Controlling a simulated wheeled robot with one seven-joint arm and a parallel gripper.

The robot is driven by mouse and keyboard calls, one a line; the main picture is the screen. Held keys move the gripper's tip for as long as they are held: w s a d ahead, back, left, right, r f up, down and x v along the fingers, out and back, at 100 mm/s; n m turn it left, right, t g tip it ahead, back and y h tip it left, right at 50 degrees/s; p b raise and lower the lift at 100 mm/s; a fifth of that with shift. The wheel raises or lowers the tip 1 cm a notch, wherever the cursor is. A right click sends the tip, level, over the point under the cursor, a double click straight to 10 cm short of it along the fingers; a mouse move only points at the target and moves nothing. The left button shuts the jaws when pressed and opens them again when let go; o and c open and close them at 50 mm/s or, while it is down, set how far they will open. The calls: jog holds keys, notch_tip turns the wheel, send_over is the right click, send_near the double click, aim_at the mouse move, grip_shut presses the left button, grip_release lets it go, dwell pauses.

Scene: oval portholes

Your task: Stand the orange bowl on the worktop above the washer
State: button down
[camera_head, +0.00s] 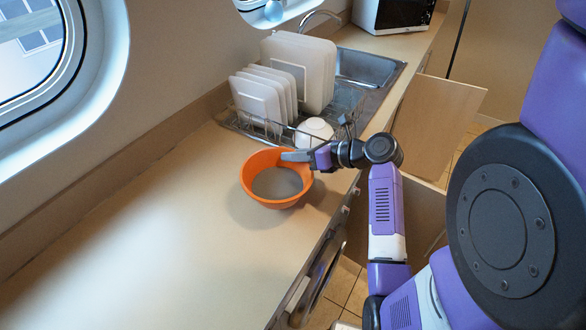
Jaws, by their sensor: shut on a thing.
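The orange bowl (248,184) is upright over the tan worktop (150,255), in front of the dish rack. A soft shadow lies around its base; I cannot tell whether it touches the worktop or hangs just above it. My gripper (296,156) reaches in from the right and is shut on the bowl's far right rim. The fingertips are small in view and partly merge with the rim. A curved dark and silver front (322,272) below the worktop's edge looks like the washer's door.
A wire dish rack (256,128) with white plates (300,72) and a white bowl (315,131) stands right behind the orange bowl. The sink (368,68) and a microwave (395,14) are farther back. A cabinet door (440,112) hangs open. The near worktop is clear.

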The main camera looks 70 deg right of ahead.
aim_at(294, 168)
jog(key=shift+f, duration=2.5)
jog(key=c, duration=1.5)
grip_release()
jog(key=shift+o, duration=0.2)
jog(key=v, duration=1.2)
jog(key=shift+b, duration=0.35)
jog(key=shift+f, duration=0.1)
